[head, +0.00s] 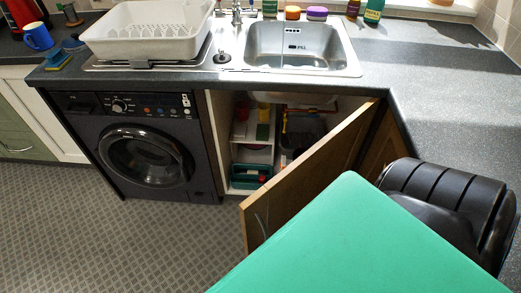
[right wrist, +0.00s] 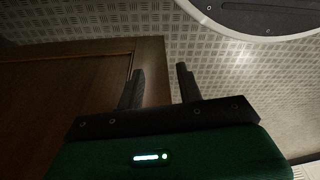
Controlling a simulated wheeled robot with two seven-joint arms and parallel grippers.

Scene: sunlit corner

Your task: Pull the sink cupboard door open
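The sink cupboard door (head: 310,170), a wooden panel under the sink, stands swung well out from the cupboard, hinged on the right. Its pale handle (head: 262,222) shows near the free edge. The cupboard interior (head: 265,150) is exposed. In the head view my right gripper is hidden. My left gripper is in neither view.
Inside are a white shelf unit (head: 250,155), a teal caddy (head: 246,176) and pipes. A dark washing machine (head: 147,155) stands left of the opening. The sink (head: 295,47) and white dish rack (head: 150,33) are above. The patterned floor (head: 110,235) is clear at the left.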

